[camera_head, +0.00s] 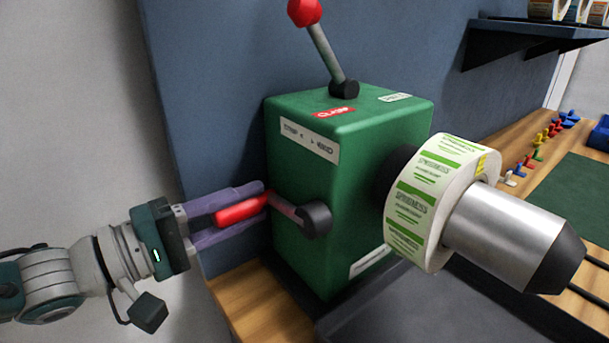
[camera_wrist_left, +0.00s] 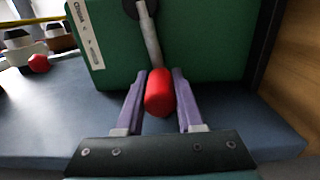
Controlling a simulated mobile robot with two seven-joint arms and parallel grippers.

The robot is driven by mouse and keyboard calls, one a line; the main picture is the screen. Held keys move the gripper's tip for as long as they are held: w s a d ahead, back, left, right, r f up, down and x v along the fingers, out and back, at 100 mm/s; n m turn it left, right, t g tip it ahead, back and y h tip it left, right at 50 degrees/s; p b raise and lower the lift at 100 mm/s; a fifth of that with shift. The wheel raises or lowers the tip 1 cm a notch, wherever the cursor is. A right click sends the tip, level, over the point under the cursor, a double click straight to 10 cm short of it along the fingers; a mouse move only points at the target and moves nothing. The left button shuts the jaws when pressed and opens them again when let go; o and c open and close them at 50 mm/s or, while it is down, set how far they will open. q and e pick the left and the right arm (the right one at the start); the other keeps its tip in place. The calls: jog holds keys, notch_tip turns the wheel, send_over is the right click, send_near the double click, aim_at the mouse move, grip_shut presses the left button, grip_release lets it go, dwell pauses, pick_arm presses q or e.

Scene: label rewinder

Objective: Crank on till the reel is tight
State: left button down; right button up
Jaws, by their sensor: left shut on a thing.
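The green rewinder box (camera_head: 350,190) stands in the middle of the head view. A short crank with a dark hub (camera_head: 316,218) and a red grip (camera_head: 240,211) is on its front face, pointing left. My left gripper (camera_head: 264,201) is shut on the red grip, one purple finger on each side. The left wrist view shows the red grip (camera_wrist_left: 159,94) between the fingers and the grey crank arm (camera_wrist_left: 151,42) leading to the hub. The label reel (camera_head: 432,205), white with green print, sits around the metal spindle (camera_head: 505,235). Its tightness cannot be told. My right gripper is not in view.
A lever with a red knob (camera_head: 305,12) rises from the box top, by a red "CLAMP" label (camera_head: 333,112). A blue-grey panel (camera_head: 210,100) stands close behind. Small coloured parts (camera_head: 540,150) and a green mat (camera_head: 575,195) lie on the bench at right.

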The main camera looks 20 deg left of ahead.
pick_arm(q)
jog(key=c, duration=0.5)
grip_release()
jog(key=v, duration=1)
